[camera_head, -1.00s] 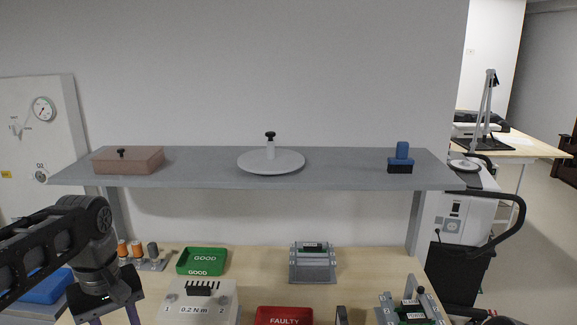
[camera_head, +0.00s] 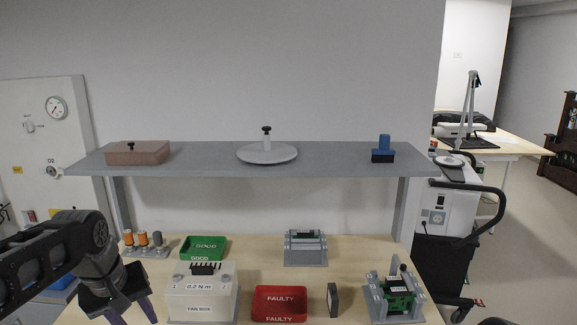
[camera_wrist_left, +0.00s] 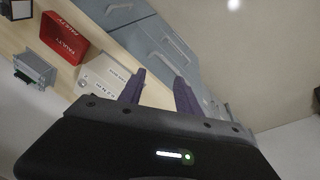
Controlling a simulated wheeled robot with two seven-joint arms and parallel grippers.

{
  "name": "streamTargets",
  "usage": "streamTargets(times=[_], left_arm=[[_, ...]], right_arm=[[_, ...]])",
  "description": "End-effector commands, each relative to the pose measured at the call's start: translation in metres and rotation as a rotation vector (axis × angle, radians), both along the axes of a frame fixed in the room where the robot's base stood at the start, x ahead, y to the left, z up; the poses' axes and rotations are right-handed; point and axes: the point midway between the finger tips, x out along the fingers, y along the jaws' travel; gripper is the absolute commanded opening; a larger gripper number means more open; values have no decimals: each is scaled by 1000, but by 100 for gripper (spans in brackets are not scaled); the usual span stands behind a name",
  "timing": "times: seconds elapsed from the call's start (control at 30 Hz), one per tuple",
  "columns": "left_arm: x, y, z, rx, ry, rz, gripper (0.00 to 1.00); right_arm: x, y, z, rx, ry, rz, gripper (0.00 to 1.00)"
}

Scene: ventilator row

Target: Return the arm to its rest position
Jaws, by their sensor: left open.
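My left arm comes in from the left in the head view, with my left gripper (camera_head: 132,311) low at the left front of the workbench. Its purple fingers point down and stand apart with nothing between them. The left wrist view shows the same fingers (camera_wrist_left: 157,92) open and empty, with the white torque box (camera_wrist_left: 103,77) beyond them. In the head view the box, marked 0.2 N m (camera_head: 203,297), stands to the right of the gripper, apart from it. My right gripper is not in view.
A green GOOD tray (camera_head: 190,253), a red FAULTY tray (camera_head: 254,306) and a grey fixture with a green board (camera_head: 395,289) are on the bench. A grey shelf (camera_head: 215,163) spans above. Orange-topped parts (camera_head: 142,240) stand near my left arm. Bench between the trays and the back fixture is clear.

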Motion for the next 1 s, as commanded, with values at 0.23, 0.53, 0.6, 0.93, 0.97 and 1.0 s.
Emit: streamTargets(times=[0.23, 0.53, 0.6, 0.93, 0.97, 1.0], left_arm=[[47, -40, -54, -34, -161, -155, 40], [39, -141, -241, -117, -266, -346, 40], [10, -162, -287, -133, -247, -367, 40], [-168, -221, -411, -221, 37, -406, 40], [-179, -223, -415, -228, 60, -410, 40], [-190, -226, -420, -237, 85, -416, 40]], right_arm=[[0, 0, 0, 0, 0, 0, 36], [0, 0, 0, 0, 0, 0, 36], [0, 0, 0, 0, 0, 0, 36], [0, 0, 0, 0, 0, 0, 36], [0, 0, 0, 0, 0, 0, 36], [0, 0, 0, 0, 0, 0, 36]])
